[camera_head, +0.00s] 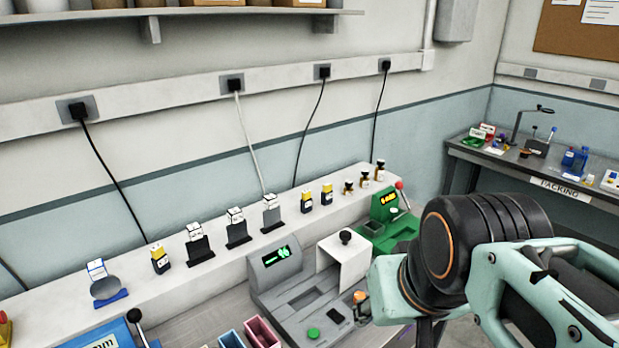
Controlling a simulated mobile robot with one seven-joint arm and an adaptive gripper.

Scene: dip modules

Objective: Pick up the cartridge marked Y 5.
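Three small dark cartridges with yellow and white tops stand on the long white ledge. One cartridge (160,258) is at the left, next to several black holders. Two more, a cartridge (306,201) and another cartridge (327,195), stand close together farther right. Their markings are too small to read, so I cannot tell which is Y 5. My teal and black arm fills the lower right, but my gripper's fingers do not show.
Black holders with white-topped blocks, such as one holder (198,248), line the ledge. Small brown bottles (365,180) stand at its right end. A grey machine (292,285) and a green machine (390,226) stand in front. A packing table (545,176) is at the far right.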

